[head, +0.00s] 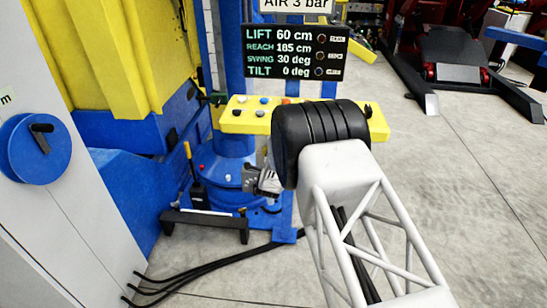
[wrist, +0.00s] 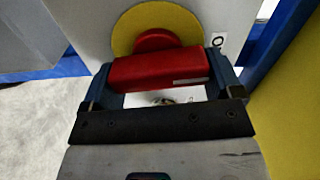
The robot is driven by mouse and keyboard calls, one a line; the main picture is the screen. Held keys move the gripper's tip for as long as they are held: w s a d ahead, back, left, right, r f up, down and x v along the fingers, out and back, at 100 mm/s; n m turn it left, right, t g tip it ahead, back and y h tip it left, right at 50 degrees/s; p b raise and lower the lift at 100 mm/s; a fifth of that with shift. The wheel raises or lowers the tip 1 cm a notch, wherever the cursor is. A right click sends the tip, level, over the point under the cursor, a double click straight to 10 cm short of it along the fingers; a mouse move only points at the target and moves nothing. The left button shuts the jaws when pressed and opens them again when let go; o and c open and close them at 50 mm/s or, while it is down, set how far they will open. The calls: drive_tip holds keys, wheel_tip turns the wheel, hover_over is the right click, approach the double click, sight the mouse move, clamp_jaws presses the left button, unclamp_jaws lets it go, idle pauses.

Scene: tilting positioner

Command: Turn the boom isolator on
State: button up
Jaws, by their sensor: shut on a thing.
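The boom isolator shows in the wrist view as a red handle (wrist: 158,72) on a round yellow plate (wrist: 122,38), fixed to a pale box face. The red bar lies roughly level across that view, slightly tilted. My gripper (wrist: 160,76) has one dark finger at each end of the bar and is shut on it. A white label (wrist: 218,41) with a dark letter, partly covered, sits right of the yellow plate. In the head view my gripper (head: 265,182) is low beside the blue column base; the isolator is hidden there by my arm.
A yellow panel (head: 240,116) with several buttons stands just above my gripper. The display (head: 296,50) reads lift 60 cm, reach 185 cm, swing 30 deg, tilt 0 deg. A grey cabinet with a blue dial (head: 36,150) is at left.

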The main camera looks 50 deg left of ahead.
drive_tip(key=shift+m, duration=0.6)
drive_tip(key=o, duration=0.7)
drive_tip(key=shift+o, duration=0.2)
drive_tip(key=v, duration=0.7)
drive_tip(key=shift+s+d, duration=0.3)
idle(0.4)
